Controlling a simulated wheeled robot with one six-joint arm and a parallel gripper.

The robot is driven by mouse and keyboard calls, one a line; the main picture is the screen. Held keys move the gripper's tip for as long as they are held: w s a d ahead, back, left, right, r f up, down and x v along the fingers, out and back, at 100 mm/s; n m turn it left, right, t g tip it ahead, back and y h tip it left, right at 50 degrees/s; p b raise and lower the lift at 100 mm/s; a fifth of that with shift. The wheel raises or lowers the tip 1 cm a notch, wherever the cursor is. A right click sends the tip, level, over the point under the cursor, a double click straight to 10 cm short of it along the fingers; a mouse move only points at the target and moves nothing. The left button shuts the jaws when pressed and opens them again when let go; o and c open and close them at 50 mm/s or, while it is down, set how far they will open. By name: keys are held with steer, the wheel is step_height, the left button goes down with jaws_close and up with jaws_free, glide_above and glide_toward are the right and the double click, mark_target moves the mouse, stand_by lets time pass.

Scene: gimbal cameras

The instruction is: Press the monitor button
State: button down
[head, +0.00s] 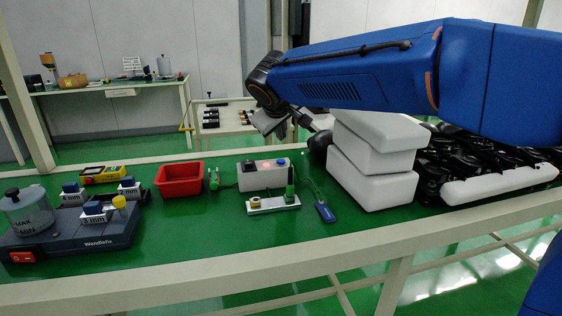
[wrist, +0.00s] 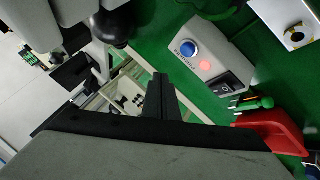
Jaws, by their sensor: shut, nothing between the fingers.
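The monitor box (head: 262,177) is a pale grey box standing on the green bench, right of the red bin. The blue button also shows small in the head view (head: 248,165). My gripper (wrist: 160,82) is shut and empty, and in the wrist view its fingertips lie apart from the box, below and left of the button. In the head view my gripper is above and behind the box; its fingertips are hard to make out there.
White stacked blocks (head: 372,162) stand right of the box, with a black ball-like part (head: 320,146) beside them. A red bin (head: 179,180), a green screwdriver-like tool (head: 214,180), a small white fixture (head: 272,204) and a blue-tagged cable (head: 325,212) lie around the box. A Wendlefix machine (head: 75,235) is at left.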

glide_above(281, 164)
steer(key=shift+f, duration=2.45)
steer(key=shift+f, duration=0.4)
steer(key=shift+f, duration=0.45)
stand_by(0.8)
steer(key=shift+r, duration=0.9)
steer(key=shift+r, duration=0.1)
step_height(281, 164, up, 5)
steer(key=shift+f, duration=0.15)
stand_by(0.6)
